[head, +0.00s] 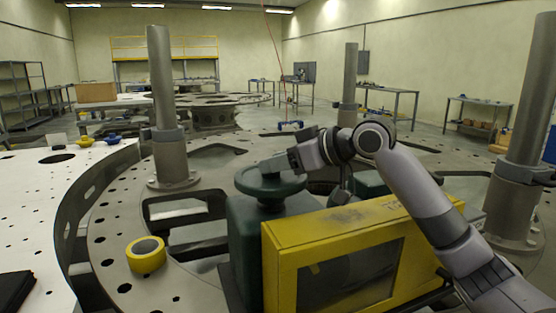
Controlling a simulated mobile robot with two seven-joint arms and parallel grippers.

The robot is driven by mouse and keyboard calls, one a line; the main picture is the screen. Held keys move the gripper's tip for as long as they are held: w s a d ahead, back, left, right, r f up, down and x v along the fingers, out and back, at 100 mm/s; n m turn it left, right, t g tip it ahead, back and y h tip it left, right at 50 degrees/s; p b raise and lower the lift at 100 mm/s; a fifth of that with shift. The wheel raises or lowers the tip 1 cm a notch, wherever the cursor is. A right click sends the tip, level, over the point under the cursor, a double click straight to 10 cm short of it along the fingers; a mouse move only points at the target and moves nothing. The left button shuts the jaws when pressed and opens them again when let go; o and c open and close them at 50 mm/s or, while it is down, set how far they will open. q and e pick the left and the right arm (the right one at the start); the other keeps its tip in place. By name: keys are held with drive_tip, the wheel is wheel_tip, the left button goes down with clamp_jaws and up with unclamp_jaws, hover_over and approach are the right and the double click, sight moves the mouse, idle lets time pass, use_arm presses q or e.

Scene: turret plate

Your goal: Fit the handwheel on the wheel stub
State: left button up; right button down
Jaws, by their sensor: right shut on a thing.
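The dark green handwheel (262,184) lies roughly level directly above a dark green housing (243,236), beside the yellow-framed box. My right gripper (284,163) reaches in from the right and is shut on the handwheel near its far right rim. The wheel stub is hidden under the handwheel, so I cannot tell whether the wheel is seated on it or just above it. My left gripper is out of view.
A yellow tape roll (146,262) lies on the round turret plate (104,222). Grey posts (161,85) rise from the plate. A white table (40,215) at left holds small blue and yellow knobs.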

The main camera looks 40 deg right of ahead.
sight(301, 181)
drive_tip(key=shift+r+p, duration=0.15)
drive_tip(key=shift+p, duration=0.15)
idle(0.5)
drive_tip(key=shift+f+b, duration=0.4)
drive_tip(key=shift+f, duration=0.2)
idle(0.3)
drive_tip(key=c, duration=0.9)
unclamp_jaws()
drive_tip(key=shift+c, duration=0.2)
drive_tip(key=shift+f, duration=0.2)
drive_tip(key=shift+b+v, duration=0.6)
drive_tip(key=shift+v, duration=2.05)
drive_tip(key=shift+b+v, duration=1.05)
drive_tip(key=shift+v, duration=1.9)
drive_tip(key=shift+a, duration=0.15)
